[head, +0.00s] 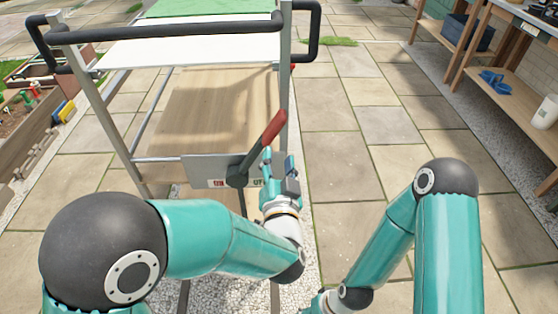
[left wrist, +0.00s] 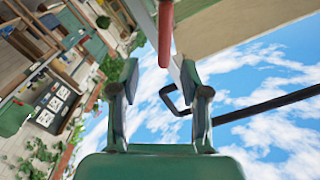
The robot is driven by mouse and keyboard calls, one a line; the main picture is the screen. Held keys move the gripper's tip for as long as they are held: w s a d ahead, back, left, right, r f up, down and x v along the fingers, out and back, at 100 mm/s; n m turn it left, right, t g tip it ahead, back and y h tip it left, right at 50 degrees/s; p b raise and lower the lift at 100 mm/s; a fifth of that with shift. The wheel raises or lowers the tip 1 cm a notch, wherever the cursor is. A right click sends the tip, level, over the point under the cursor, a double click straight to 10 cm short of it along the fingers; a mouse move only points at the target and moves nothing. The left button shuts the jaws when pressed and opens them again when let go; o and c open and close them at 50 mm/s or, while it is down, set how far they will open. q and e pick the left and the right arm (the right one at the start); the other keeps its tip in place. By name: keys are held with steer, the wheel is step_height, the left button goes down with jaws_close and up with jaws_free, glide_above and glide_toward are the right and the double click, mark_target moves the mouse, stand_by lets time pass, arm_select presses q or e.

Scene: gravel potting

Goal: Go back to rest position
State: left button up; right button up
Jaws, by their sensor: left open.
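My left gripper (head: 278,170) is in front of the cart's near right corner, just right of a lever with a red grip (head: 268,133). In the left wrist view my left gripper (left wrist: 160,85) has its two fingers spread wide, with nothing held between them. The red grip (left wrist: 165,35) shows there beyond the fingertips, near the middle top. Whether a finger touches the lever cannot be told. My right arm folds down toward the bottom edge of the head view; its wrist is cut off there and its gripper does not show.
The cart has a black push bar (head: 170,30), metal posts and a wooden shelf (head: 215,110). A workbench shelf (head: 510,95) with blue items and a white container (head: 545,112) stands at right. A planter (head: 25,130) stands at left. Paving (head: 360,130) between cart and bench is clear.

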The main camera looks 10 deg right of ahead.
stand_by(0.3)
arm_select(q)
steer(key=w+a+f+n+g+y, duration=0.1)
steer(key=w+a+f+y, duration=0.1)
steer(key=a+f, duration=0.3)
steer(key=w+a+f+n+y, duration=0.1)
steer(key=w+a+f+y, duration=0.15)
steer(key=a, duration=0.45)
steer(key=s+a+f+n+g, duration=0.1)
steer(key=s+a+f+g, duration=0.2)
steer(key=a+f, duration=0.55)
steer(key=s+a+f+n+g, duration=0.1)
steer(key=s+a+f+g, duration=0.3)
steer(key=f, duration=0.7)
steer(key=s+d+f+n+g+h, duration=0.25)
steer(key=s+f+g, duration=0.25)
steer(key=s, duration=0.5)
steer(key=s+d+f+n+g+h, duration=0.2)
steer(key=s+f+g+h, duration=0.2)
steer(key=s, duration=0.7)
step_height(320, 180, up, 19)
steer(key=n+p, duration=0.1)
steer(key=p, duration=1.7)
steer(key=shift+f+p, duration=0.2)
steer(key=shift+p, duration=0.15)
steer(key=shift+d, duration=0.15)
